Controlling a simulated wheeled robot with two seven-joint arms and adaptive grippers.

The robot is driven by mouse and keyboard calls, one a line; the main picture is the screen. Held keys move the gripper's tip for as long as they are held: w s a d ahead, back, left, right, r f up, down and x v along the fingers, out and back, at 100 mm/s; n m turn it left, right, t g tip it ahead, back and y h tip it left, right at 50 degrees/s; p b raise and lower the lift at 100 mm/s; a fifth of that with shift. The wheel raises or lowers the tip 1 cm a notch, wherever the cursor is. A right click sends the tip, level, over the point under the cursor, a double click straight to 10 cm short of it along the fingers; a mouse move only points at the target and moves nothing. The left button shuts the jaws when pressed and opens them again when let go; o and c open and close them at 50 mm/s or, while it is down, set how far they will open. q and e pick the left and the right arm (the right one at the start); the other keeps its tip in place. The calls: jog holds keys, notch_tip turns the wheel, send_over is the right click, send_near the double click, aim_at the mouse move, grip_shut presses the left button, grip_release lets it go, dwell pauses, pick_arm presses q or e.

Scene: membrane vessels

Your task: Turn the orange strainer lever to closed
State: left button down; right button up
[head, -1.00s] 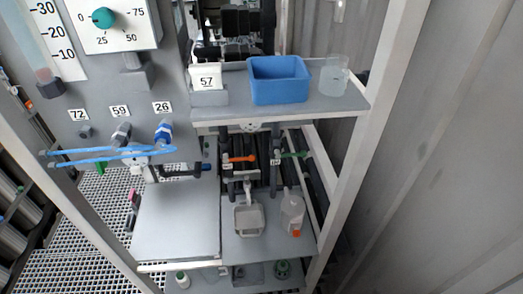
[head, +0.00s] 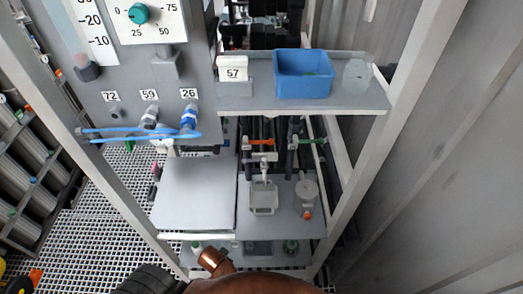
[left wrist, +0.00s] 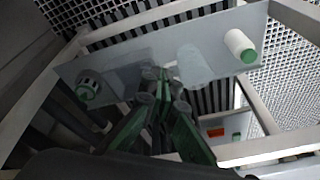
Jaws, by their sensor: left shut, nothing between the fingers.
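The orange strainer lever (head: 258,141) lies roughly level on a dark vertical pipe under the grey shelf in the head view. A green lever (head: 312,140) is on the pipe to its right. A pale tag hangs just below the orange lever. My left gripper (left wrist: 163,85) shows in the left wrist view with its green fingers shut and empty, over a grey lower shelf (left wrist: 120,65). My right gripper is not in view.
A blue bin (head: 303,83) and a clear beaker (head: 356,75) stand on the upper shelf. A square container (head: 264,202) and a bottle (head: 306,190) stand below the levers. Blue tubes (head: 140,134) cross the left panel. White frame posts flank the rack.

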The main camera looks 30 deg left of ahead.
pick_arm(q)
jog(key=w+a+r+n+t+y+p, duration=0.1)
jog(key=w+a+r+n+t+y, duration=0.25)
jog(key=w+r, duration=0.7)
jog(key=w+a+r+n+t+y, duration=0.25)
jog(key=w+r+y, duration=0.4)
jog(key=r, duration=0.75)
jog(key=w+d+r+n+t, duration=0.1)
jog(key=w+d+r+t, duration=0.2)
jog(key=r, duration=0.4)
jog(key=w+d+r+t, duration=0.3)
jog(key=r, duration=0.3)
jog(key=w+d+r+n+t, duration=0.1)
jog(key=w+d+r+t, duration=0.25)
jog(key=r, duration=0.35)
notch_tip(320, 180, up, 3)
jog(key=p, duration=0.6)
send_over(258, 142)
jog(key=d, duration=0.2)
jog(key=shift+y, duration=0.4)
jog(key=shift+s+d+f, duration=0.1)
jog(key=shift+s+f, duration=0.1)
jog(key=shift+f, duration=0.45)
jog(key=shift+s+d+f, duration=0.1)
jog(key=shift+s+f, duration=0.05)
jog(key=shift+f, duration=0.55)
jog(key=shift+s+d+f, duration=0.1)
jog(key=shift+s+f, duration=0.1)
jog(key=shift+f, duration=0.45)
